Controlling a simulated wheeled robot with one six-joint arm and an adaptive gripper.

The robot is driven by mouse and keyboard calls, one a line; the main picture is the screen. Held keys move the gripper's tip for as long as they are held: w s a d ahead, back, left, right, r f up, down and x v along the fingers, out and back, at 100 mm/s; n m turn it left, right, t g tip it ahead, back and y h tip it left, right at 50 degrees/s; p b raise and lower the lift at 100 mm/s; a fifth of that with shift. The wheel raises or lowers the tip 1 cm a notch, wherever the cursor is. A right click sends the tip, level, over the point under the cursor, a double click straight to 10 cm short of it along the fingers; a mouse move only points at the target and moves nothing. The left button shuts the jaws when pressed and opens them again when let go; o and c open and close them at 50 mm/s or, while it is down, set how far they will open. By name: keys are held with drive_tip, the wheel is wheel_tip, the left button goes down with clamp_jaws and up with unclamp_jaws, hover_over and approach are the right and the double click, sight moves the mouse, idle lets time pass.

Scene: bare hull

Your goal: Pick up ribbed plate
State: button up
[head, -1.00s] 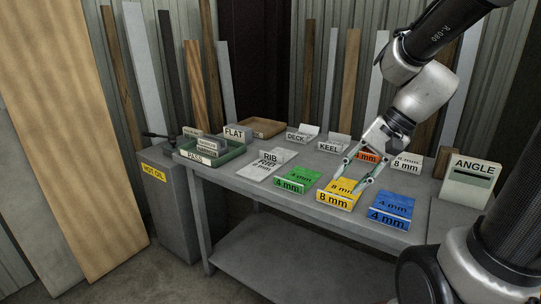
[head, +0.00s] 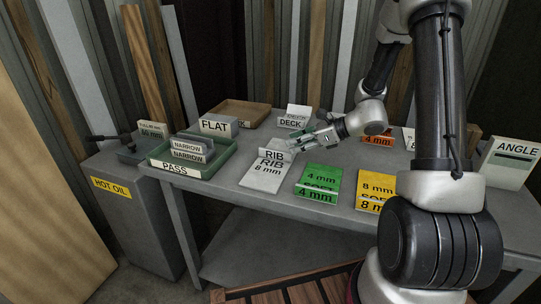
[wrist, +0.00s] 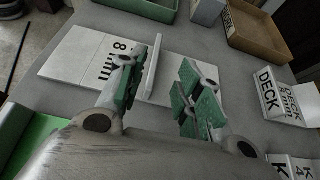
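The ribbed plate (head: 262,178) is a pale flat slab marked RIB and 8 mm, with an upright rib, lying on the grey bench in the head view. In the wrist view its flat part (wrist: 75,55) lies beyond my fingers. Its upright rib (wrist: 153,68) stands between my two fingertips, closer to the left one. My gripper (head: 300,144) is at the plate's right back side in the head view. In the wrist view my gripper (wrist: 163,90) is open, with green pads apart. Whether the left pad touches the rib I cannot tell.
A green plate (head: 319,182) and a yellow plate (head: 375,188) lie to the right. The DECK piece (head: 294,120) stands behind. The green PASS tray (head: 219,160) and FLAT piece (head: 219,126) are to the left, with a brown tray (wrist: 262,40) at the back.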

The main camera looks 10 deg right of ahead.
sight(278, 151)
drive_tip(key=x, duration=0.7)
drive_tip(key=shift+s+a+f, duration=0.15)
drive_tip(key=shift+s+f, duration=0.05)
drive_tip(key=shift+f, duration=0.15)
clamp_jaws()
